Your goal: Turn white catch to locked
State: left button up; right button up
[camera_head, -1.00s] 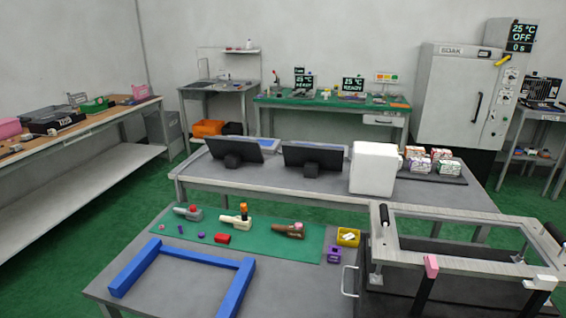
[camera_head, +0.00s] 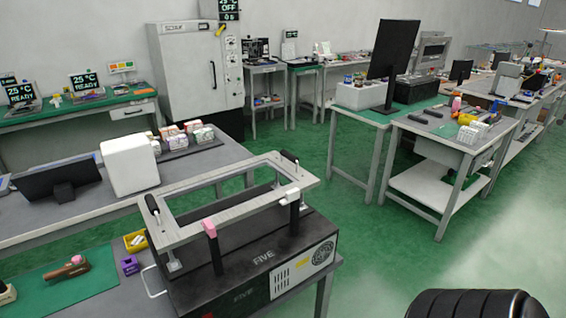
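A white catch (camera_head: 291,196) sits on top of a black upright post at the front right of the grey frame (camera_head: 228,206) of the FIVE machine (camera_head: 262,254). A pink catch (camera_head: 209,227) sits on a similar black post at the front left of that frame. From this angle I cannot tell whether the white catch is locked. Neither of my grippers shows in the view.
The machine stands on a grey table with a yellow bin (camera_head: 136,241), a purple block (camera_head: 130,265) and a green mat (camera_head: 75,285) to its left. A white box (camera_head: 130,163) stands on the table behind. Green floor is open to the right.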

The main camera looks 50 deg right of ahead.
aim_at(292, 196)
jog(key=z, duration=1.6)
